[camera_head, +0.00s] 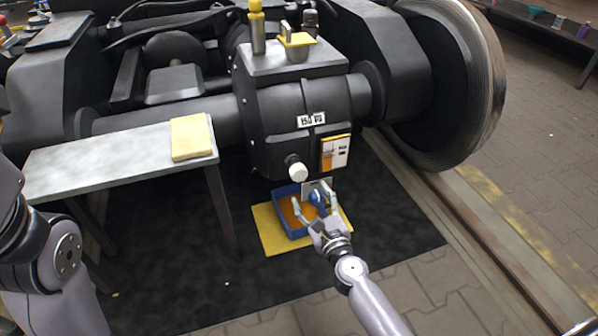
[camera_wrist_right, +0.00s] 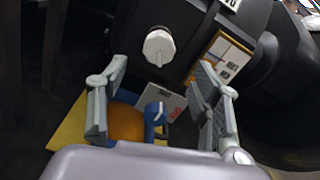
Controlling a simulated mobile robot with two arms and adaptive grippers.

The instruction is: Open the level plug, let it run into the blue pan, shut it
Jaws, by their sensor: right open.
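The white knob-like level plug (camera_head: 297,170) sits on the lower front of the dark gearbox; it also shows in the right wrist view (camera_wrist_right: 159,46). The blue pan (camera_head: 282,222) stands on the floor below it with orange-brown content. My right gripper (camera_head: 310,202) is open, with nothing between its fingers, over the pan and below the plug. In the right wrist view its fingers (camera_wrist_right: 160,80) stand wide apart, with the plug beyond them. The near part of the pan is hidden by my gripper. My left arm shows at the left, but its gripper is out of view.
A yellow mat (camera_head: 270,238) lies under the pan. A blue part (camera_wrist_right: 154,114) and a small grey plate (camera_wrist_right: 172,98) are at the pan. A grey table (camera_head: 100,158) with a yellow pad (camera_head: 189,137) stands left. The gearbox (camera_head: 285,105) and wheel (camera_head: 465,80) bound the space.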

